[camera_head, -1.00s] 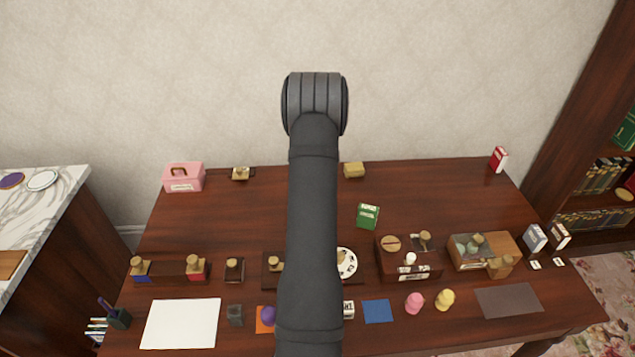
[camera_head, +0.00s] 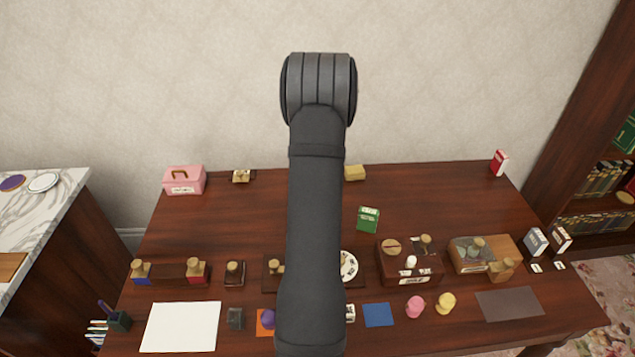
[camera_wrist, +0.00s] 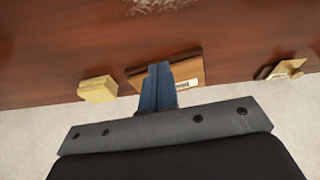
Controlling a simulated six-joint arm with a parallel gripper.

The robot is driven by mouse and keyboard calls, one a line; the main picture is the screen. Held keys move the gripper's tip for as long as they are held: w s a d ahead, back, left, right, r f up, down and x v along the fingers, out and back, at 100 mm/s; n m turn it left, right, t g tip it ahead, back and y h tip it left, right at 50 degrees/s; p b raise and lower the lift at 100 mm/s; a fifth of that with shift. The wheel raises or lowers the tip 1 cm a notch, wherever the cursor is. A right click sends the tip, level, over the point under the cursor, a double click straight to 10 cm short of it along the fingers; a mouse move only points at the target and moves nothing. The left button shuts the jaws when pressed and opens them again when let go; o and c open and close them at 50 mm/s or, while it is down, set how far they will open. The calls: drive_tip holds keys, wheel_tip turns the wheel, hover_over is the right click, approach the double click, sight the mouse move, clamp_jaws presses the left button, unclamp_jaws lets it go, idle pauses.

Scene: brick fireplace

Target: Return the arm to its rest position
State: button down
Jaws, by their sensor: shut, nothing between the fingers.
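My arm (camera_head: 315,220) rises straight up through the middle of the head view, with its rounded joint against the wall. My gripper shows in the wrist view (camera_wrist: 157,85), its two blue-grey fingers closed together with nothing between them. The fingers lie in front of a brown wooden block with a pale label (camera_wrist: 187,84); I cannot tell whether they touch it. My gripper is hidden in the head view.
The wooden table (camera_head: 260,215) carries a pink box (camera_head: 184,181), a yellow block (camera_head: 354,173), a green box (camera_head: 368,220) and a white sheet (camera_head: 181,327). Stamps and wooden holders line its front half. A marble-topped cabinet (camera_head: 60,200) stands left, a bookcase right.

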drive_tip(key=shift+v, duration=2.7)
drive_tip(key=shift+f, duration=0.1)
drive_tip(key=x, duration=1)
drive_tip(key=w, duration=0.3)
drive_tip(key=shift+w+a, duration=0.1)
drive_tip(key=shift+a, duration=0.1)
drive_tip(key=shift+w, duration=0.4)
drive_tip(key=shift+s, duration=0.15)
